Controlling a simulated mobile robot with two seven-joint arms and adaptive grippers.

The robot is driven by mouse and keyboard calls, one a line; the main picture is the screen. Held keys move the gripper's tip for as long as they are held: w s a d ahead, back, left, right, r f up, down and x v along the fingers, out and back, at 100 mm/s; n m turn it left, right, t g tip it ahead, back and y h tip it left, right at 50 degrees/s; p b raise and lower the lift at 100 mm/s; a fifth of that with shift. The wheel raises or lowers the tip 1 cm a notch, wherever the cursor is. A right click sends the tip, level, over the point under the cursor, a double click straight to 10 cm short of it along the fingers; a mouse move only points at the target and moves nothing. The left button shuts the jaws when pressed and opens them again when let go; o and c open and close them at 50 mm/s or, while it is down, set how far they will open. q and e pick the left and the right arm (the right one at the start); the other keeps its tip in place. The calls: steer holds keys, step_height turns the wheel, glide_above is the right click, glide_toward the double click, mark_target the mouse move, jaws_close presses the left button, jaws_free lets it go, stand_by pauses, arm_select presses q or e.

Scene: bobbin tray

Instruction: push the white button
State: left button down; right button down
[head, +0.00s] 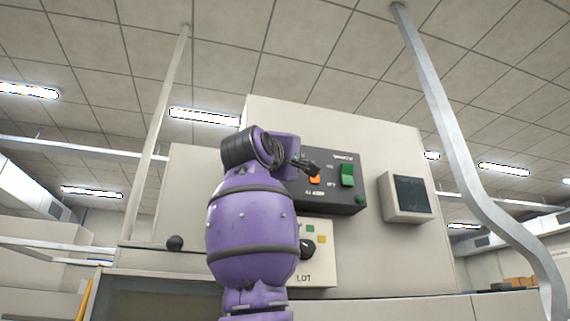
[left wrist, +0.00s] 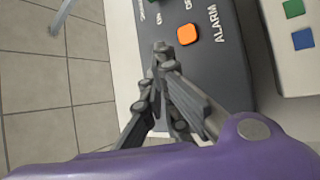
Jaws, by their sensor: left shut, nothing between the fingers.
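I see no white button in either view; my arm hides part of the panels. My left gripper (head: 312,167) is shut and empty in front of the dark grey control panel (head: 330,198). Its fingertips look close to an orange button (head: 314,180); whether they touch the panel I cannot tell. In the left wrist view the closed fingers (left wrist: 160,60) point at the dark panel (left wrist: 215,75), just left of the orange button (left wrist: 187,34) beside the word ALARM. My right gripper is not in view.
Below is a pale panel (head: 318,262) with a black knob (head: 306,248) and small coloured squares. A grey screen box (head: 407,197) sits to the right. A metal post (head: 450,130) stands at right.

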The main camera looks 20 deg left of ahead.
arm_select(q)
steer(key=shift+w, duration=0.1)
stand_by(0.4)
steer(key=shift+w+a, duration=0.25)
steer(key=shift+w+a, duration=0.3)
steer(key=shift+w, duration=0.15)
stand_by(1.1)
steer(key=shift+s+d, duration=0.5)
steer(key=shift+s, duration=0.25)
steer(key=s+d, duration=0.2)
steer(key=s, duration=0.2)
steer(key=shift+s+d, duration=0.1)
steer(key=shift+d, duration=0.3)
stand_by(0.9)
